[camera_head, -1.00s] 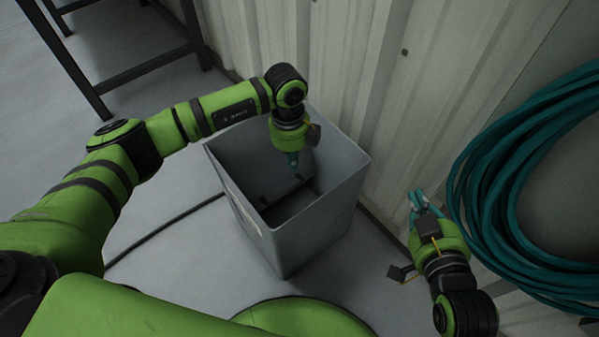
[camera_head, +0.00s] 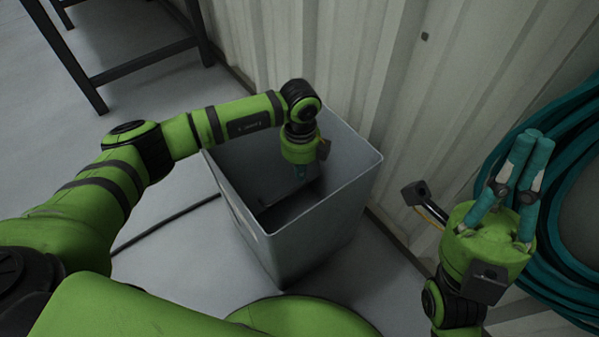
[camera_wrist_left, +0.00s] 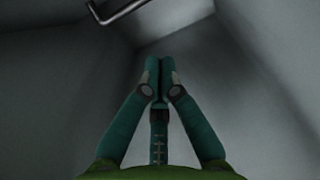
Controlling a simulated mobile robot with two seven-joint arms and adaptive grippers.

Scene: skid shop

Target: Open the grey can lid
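The grey can (camera_head: 262,243) is a tall square bin, open at the top, standing by the wall. My left gripper (camera_head: 301,174) reaches down inside it, its fingers partly hidden by the wrist. In the left wrist view the left gripper (camera_wrist_left: 160,66) has its fingertips together with nothing between them. A bent metal bar, like a handle (camera_wrist_left: 120,12), shows at the top of that view on a grey panel, apart from the fingers. I cannot tell for sure which inner panel is the lid. My right gripper (camera_head: 534,142) is raised at the right, fingertips together and empty.
A corrugated wall (camera_head: 385,60) runs behind the can. Coiled teal hose (camera_head: 577,265) hangs on it behind my right gripper. A dark-legged stand (camera_head: 140,62) is at the upper left. A black cable (camera_head: 165,222) lies on the floor left of the can.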

